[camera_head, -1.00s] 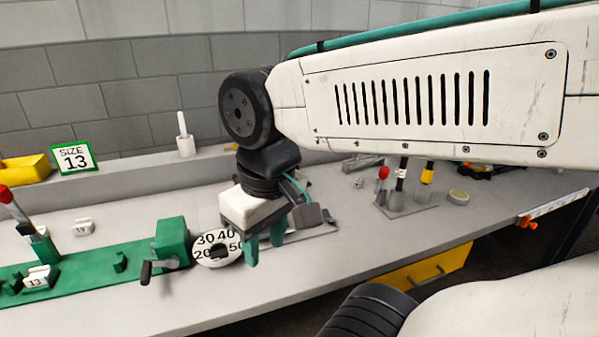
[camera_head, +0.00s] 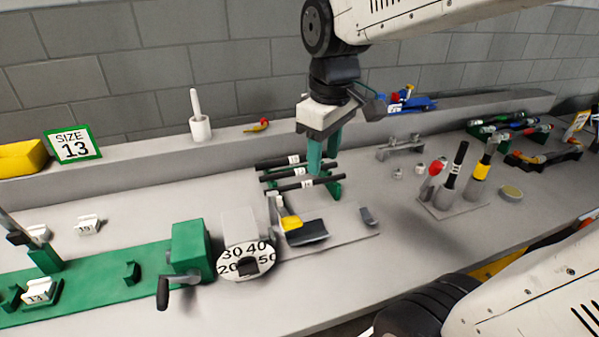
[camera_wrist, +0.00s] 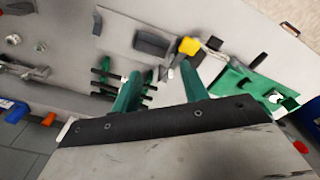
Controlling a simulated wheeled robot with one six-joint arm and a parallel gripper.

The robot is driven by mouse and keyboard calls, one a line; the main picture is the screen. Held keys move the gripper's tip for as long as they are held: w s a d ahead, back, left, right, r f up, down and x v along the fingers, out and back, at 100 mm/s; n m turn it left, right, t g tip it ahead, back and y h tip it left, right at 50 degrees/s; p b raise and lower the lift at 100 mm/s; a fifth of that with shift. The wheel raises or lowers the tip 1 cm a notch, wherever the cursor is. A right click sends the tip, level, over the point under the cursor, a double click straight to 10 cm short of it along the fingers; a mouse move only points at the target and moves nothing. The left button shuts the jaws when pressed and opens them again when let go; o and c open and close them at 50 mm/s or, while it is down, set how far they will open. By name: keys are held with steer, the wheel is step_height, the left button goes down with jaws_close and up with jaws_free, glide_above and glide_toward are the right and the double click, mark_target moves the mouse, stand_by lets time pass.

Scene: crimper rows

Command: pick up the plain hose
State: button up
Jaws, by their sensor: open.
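Black hoses lie side by side across a green rack (camera_head: 335,188) at the back of the bench. The back hose (camera_head: 272,163), middle hose (camera_head: 270,177) and front hose (camera_head: 290,187) each carry a small pale label or band. I cannot tell which is the plain hose. My gripper (camera_head: 322,168) points down with its green fingers apart and empty, over or just behind the right part of the rack. The fingers hide part of the hoses. In the wrist view the hoses (camera_wrist: 104,84) show beside and behind the left finger of my gripper (camera_wrist: 160,70).
A dial box (camera_head: 245,262) and green crimper (camera_head: 188,250) stand in front left of the rack. A yellow-and-black tool (camera_head: 300,230) lies on a grey plate. Upright handled tools (camera_head: 452,180) stand to the right. A raised ledge (camera_head: 230,146) runs behind. A size 13 sign (camera_head: 72,144) stands left.

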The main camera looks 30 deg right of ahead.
steer(key=w+d+f+n, duration=0.2)
steer(key=w+d+n, duration=0.1)
steer(key=w, duration=0.5)
steer(key=w+d+f+n, duration=0.2)
steer(key=w+f+n, duration=0.1)
steer(key=w, duration=0.5)
steer(key=n+g, duration=0.1)
steer(key=n, duration=0.4)
glide_above(299, 172)
step_height(299, 172, down, 11)
steer(key=shift+w+d, duration=0.1)
steer(key=shift+d, duration=0.05)
steer(key=f, duration=0.7)
steer(key=shift+w+d+f, duration=0.15)
steer(key=shift+w+f, duration=0.2)
steer(key=shift+f, duration=0.05)
jaws_close()
